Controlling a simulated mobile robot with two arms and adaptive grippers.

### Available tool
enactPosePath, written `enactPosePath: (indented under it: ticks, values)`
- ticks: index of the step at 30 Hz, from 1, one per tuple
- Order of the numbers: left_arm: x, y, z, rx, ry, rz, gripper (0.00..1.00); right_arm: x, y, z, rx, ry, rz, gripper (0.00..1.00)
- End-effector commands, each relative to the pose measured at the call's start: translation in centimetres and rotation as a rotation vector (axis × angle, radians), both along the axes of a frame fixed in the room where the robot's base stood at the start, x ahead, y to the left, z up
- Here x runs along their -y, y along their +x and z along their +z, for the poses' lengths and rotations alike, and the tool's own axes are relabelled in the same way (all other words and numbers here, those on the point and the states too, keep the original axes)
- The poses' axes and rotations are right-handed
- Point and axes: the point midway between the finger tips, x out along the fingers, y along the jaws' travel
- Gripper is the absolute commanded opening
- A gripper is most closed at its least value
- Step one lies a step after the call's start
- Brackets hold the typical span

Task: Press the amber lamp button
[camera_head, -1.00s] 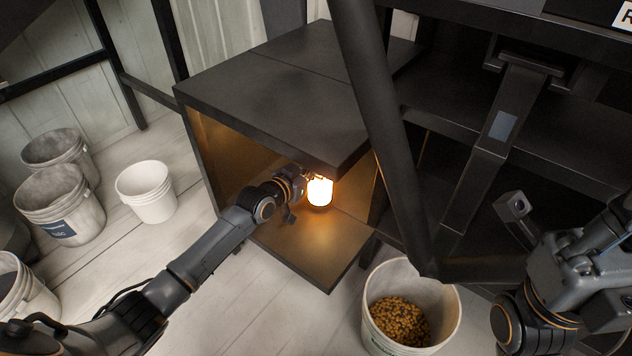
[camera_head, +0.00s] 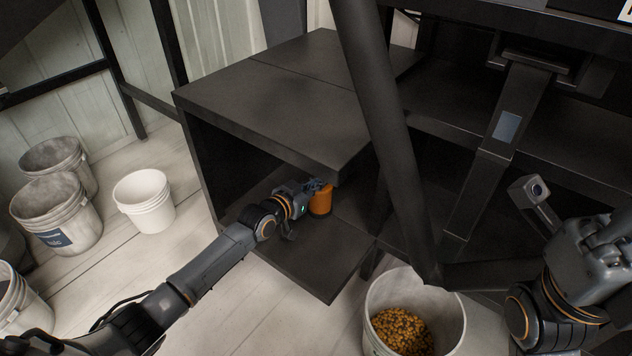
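The amber lamp (camera_head: 321,200) is a small orange cylinder inside the open dark box (camera_head: 270,100), near its front right. It is unlit. My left gripper (camera_head: 318,186) reaches into the box from the left, with its fingers right at the lamp's upper left side. The fingers are small and partly hidden, so I cannot tell whether they touch the lamp or are open or shut. No separate button can be made out. My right gripper (camera_head: 530,195) is at the right, away from the box; its fingers are only partly clear.
A white bucket of brown pellets (camera_head: 402,330) stands on the floor below the box. A dark slanted post (camera_head: 385,130) rises right of the box. Several buckets, one a small white bucket (camera_head: 145,200), stand at the left.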

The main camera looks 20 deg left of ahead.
Motion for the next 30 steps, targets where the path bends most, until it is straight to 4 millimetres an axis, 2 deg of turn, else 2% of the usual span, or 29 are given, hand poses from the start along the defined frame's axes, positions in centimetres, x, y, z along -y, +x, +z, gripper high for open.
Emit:
enactPosePath:
  ticks: [1,8,21,30]
  values:
    - [-0.1,-0.4,-1.2,-0.025,0.008,0.0,0.0,0.0,-0.1,0.0,0.004,0.001,0.0,0.0]
    - [-0.4,-1.0,-1.5,-0.031,0.01,0.0,0.0,0.1,0.0,-0.2,-0.005,0.006,0.0,0.0]
    - [-2.2,-6.3,0.8,-0.014,0.006,0.0,0.0,0.1,0.1,-0.2,-0.006,0.003,0.0,0.0]
    - [-2.7,-7.5,1.7,-0.002,0.003,0.001,0.0,0.0,0.1,-0.2,-0.006,0.003,0.0,0.0]
